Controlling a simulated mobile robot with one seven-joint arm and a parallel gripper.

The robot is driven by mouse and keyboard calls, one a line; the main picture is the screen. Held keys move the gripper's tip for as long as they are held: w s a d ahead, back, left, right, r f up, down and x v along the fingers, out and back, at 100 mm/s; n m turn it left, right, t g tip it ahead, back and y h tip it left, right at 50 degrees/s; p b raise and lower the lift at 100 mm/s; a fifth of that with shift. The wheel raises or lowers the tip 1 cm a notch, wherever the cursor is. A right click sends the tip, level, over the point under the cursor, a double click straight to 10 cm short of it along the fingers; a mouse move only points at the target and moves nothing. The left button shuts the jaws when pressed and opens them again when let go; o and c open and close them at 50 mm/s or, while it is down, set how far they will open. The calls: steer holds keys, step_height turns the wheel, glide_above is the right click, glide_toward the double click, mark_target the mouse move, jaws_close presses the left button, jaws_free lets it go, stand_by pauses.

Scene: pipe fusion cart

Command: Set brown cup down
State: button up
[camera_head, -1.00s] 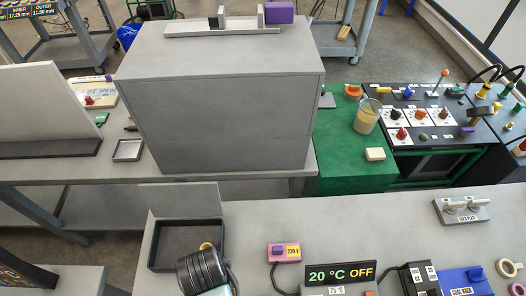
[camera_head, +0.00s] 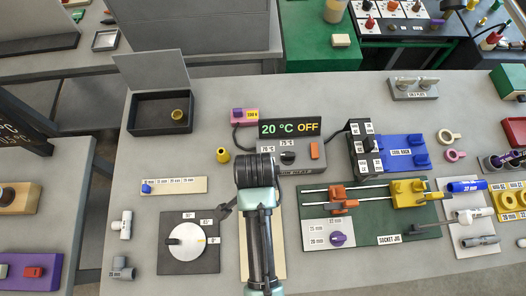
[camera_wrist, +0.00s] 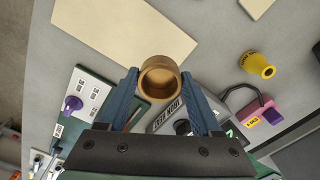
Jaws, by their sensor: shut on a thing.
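The brown cup (camera_wrist: 160,78) is a small round hollow piece, held between the two blue fingers of my gripper (camera_wrist: 163,88) in the wrist view. Its open end faces the camera. The grey bench top and a bare beige board (camera_wrist: 125,40) lie beyond it; I cannot tell its height above them. In the head view my black wrist (camera_head: 255,172) is over the bench, in front of the grey heater unit (camera_head: 290,155), and hides the cup and fingers. The same beige board shows partly under my arm (camera_head: 279,252).
A small yellow cup (camera_head: 222,155) stands left of the heater unit; another yellow piece (camera_head: 178,115) is in the dark open box (camera_head: 150,117). A dial plate (camera_head: 189,243) lies left of my arm, the green socket jig (camera_head: 395,238) right.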

step_height(320, 180, down, 8)
steer(key=shift+r, duration=0.2)
stand_by(0.3)
steer(key=shift+f, duration=0.25)
steer(key=o, duration=1.4)
steer(key=shift+r, duration=0.1)
